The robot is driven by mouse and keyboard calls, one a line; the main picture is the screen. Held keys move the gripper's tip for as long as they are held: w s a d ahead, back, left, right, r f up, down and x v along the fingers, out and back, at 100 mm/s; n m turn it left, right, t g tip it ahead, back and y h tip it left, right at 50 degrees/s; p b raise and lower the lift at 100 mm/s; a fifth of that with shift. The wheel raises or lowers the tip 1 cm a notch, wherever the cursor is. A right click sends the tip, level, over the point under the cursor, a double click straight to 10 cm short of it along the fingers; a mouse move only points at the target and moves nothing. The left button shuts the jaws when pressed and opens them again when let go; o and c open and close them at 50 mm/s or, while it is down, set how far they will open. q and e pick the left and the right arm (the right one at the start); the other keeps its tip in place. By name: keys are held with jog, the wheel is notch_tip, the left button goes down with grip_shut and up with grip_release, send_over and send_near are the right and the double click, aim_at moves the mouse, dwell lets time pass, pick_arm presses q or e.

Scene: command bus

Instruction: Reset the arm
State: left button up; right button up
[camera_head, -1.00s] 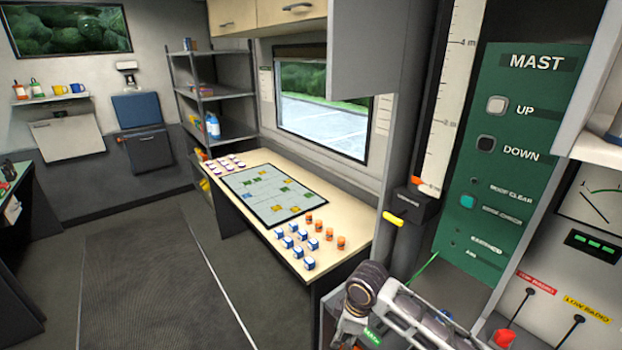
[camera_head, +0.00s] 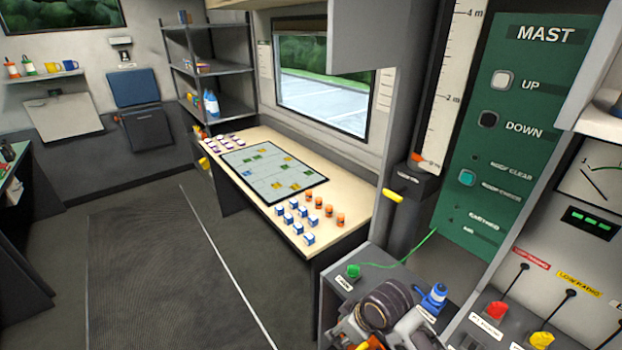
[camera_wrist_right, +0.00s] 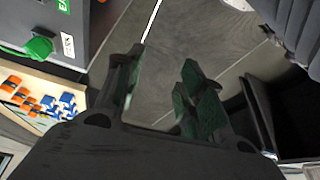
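My right arm (camera_head: 385,305) comes in at the bottom edge of the head view, beside the console. Its gripper is hard to make out there. In the right wrist view my right gripper (camera_wrist_right: 163,92) shows two dark fingers with green-grey pads. The fingers stand apart with bare floor showing between them, and nothing is held. My left arm and gripper are not in view.
A green plug (camera_head: 353,271) with a green cable sits on the console close to my right arm; it shows in the wrist view (camera_wrist_right: 40,47). A blue plug (camera_head: 434,297) and red knob (camera_head: 496,310) are near. A table (camera_head: 345,215) holds a map and small blocks. The floor (camera_head: 150,270) is clear.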

jog(key=shift+s+d+f+m+t+h, duration=0.25)
jog(key=shift+s+d+f+m+h, duration=0.35)
jog(key=shift+s+d+m, duration=2.25)
jog(key=shift+s+d+f+m+t+h, duration=0.25)
jog(key=shift+s+d+m+h, duration=1.1)
jog(key=shift+d, duration=2.95)
jog(key=s+f+n+g, duration=0.1)
jog(key=s+f, duration=0.1)
jog(key=f, duration=1.4)
jog(key=s+f, duration=0.2)
jog(key=f, duration=1.5)
jog(key=s+d+f, duration=0.2)
jog(key=s+f, duration=0.7)
jog(key=s, duration=0.2)
jog(key=s+d+f+g, duration=0.1)
jog(key=s+d+f, duration=0.1)
jog(key=s+f, duration=0.8)
jog(key=shift+s+f+g+y, duration=0.3)
jog(key=shift+s+y, duration=0.05)
jog(key=shift+s, duration=0.05)
